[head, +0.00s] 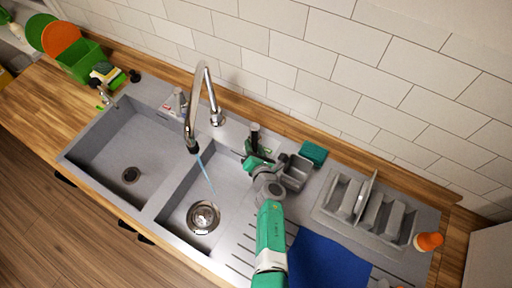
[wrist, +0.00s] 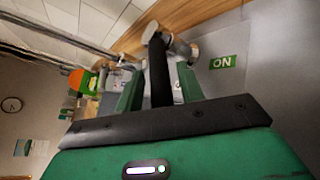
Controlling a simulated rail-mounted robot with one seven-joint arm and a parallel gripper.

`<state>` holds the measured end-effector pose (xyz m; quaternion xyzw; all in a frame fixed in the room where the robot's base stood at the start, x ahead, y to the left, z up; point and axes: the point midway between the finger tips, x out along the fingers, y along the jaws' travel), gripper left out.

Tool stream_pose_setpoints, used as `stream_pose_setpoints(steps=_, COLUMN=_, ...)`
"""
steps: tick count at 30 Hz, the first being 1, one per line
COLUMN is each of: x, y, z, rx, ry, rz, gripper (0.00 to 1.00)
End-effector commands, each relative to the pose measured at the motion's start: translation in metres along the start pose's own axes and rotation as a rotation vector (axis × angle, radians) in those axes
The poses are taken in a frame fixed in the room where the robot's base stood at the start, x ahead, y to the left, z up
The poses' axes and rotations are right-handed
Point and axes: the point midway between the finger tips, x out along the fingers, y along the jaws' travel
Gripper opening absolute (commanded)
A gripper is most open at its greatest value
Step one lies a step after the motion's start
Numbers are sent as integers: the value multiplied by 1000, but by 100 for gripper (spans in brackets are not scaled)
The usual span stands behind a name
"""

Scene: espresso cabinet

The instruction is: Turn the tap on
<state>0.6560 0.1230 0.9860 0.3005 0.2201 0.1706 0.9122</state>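The chrome tap (head: 197,97) arches over the double sink, and a thin blue stream of water (head: 206,174) runs from its spout into the right basin. A black tap lever (head: 254,133) stands on the sink's back ledge. My gripper (head: 260,160) is at this lever. In the wrist view, the black lever (wrist: 159,68) lies between my two green fingers (wrist: 158,92). A narrow gap shows on its right side, so the fingers look open around it. A green ON label (wrist: 223,62) is to the right of the lever.
A grey caddy (head: 296,172) and a green sponge (head: 313,152) are right of my gripper. A dish rack (head: 350,205), an orange-capped bottle (head: 428,241) and a blue cloth (head: 325,262) lie further right. A green crate (head: 82,62) stands at the far left. The basins are empty of dishes.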

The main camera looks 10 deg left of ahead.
Motion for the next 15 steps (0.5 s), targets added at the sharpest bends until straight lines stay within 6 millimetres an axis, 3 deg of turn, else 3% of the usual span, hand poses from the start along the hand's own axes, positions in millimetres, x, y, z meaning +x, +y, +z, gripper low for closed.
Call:
stream_pose_setpoints(steps=9, x=-1, y=2, z=3, rx=0, ry=-1, rz=0, gripper=42)
stream_pose_setpoints(steps=15, x=-16, y=32, z=38, rx=-1, ry=-2, rz=0, gripper=42)
